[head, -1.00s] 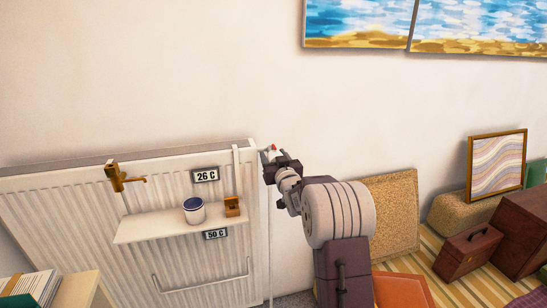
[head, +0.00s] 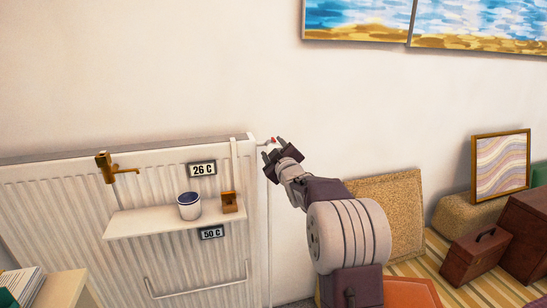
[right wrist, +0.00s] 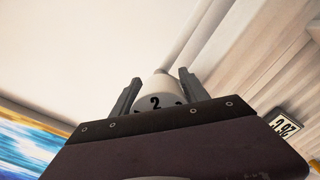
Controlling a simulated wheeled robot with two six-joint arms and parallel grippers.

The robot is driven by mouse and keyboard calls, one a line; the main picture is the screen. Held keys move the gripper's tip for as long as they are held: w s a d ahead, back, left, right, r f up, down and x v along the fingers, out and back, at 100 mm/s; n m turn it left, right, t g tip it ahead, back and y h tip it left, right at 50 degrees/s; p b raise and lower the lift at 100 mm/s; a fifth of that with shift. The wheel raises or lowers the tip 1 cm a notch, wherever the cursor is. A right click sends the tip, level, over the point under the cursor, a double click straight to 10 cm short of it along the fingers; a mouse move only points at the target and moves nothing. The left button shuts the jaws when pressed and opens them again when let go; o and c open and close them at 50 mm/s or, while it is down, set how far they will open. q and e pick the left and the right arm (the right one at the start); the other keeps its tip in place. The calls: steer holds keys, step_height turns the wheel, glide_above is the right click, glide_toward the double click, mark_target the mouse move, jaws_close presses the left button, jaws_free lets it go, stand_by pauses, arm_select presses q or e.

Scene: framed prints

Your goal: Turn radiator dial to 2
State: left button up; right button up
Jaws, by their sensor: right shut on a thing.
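The radiator dial (right wrist: 160,90) is white, with a black numeral 2 facing the right wrist camera and parts of other marks at the gripper's edge. In the head view only a small part of it with a red mark (head: 273,140) shows, at the radiator's upper right corner. My right gripper (head: 272,148) is shut on the dial, one grey finger on each side of it. Most of the dial's lower part is hidden behind the gripper body in the wrist view. The white ribbed radiator (head: 70,225) stands against the wall. My left gripper is not in view.
A shelf (head: 150,221) on the radiator holds a blue-topped pot (head: 189,206) and a small wooden block (head: 229,203). Signs read 26 C (head: 202,169) and 50 C (head: 212,233). A cork board (head: 392,205) and brown cases (head: 471,256) stand at right.

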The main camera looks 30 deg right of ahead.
steer(key=shift+n+b, duration=0.7)
steer(key=shift+n, duration=0.3)
steer(key=o, duration=1)
steer(key=shift+o, duration=0.2)
steer(key=shift+s, duration=0.1)
steer(key=v, duration=0.9)
